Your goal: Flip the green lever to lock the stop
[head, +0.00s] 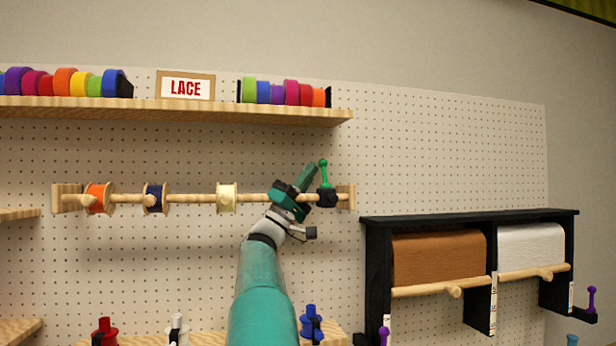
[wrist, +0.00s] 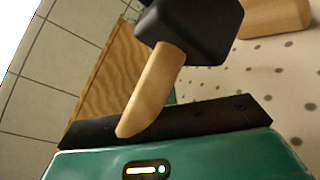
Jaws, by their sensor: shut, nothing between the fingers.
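The green lever (head: 323,172) stands nearly upright, with a round knob on top, on the black stop (head: 326,196). The stop sits on the wooden rod (head: 255,198) near its right end. My teal gripper (head: 308,176) is shut and empty, just left of the lever in the head view; I cannot tell whether they touch. In the wrist view the black stop (wrist: 195,28) and the rod's pale wood (wrist: 155,88) show close in front of the gripper's dark edge. The green lever does not show there.
The rod carries an orange spool (head: 98,197), a navy spool (head: 155,198) and a cream spool (head: 227,197). A wooden shelf (head: 180,111) with ribbon rolls hangs above. A black paper-roll rack (head: 470,218) stands at right. Bare pegboard (head: 430,150) lies right of the lever.

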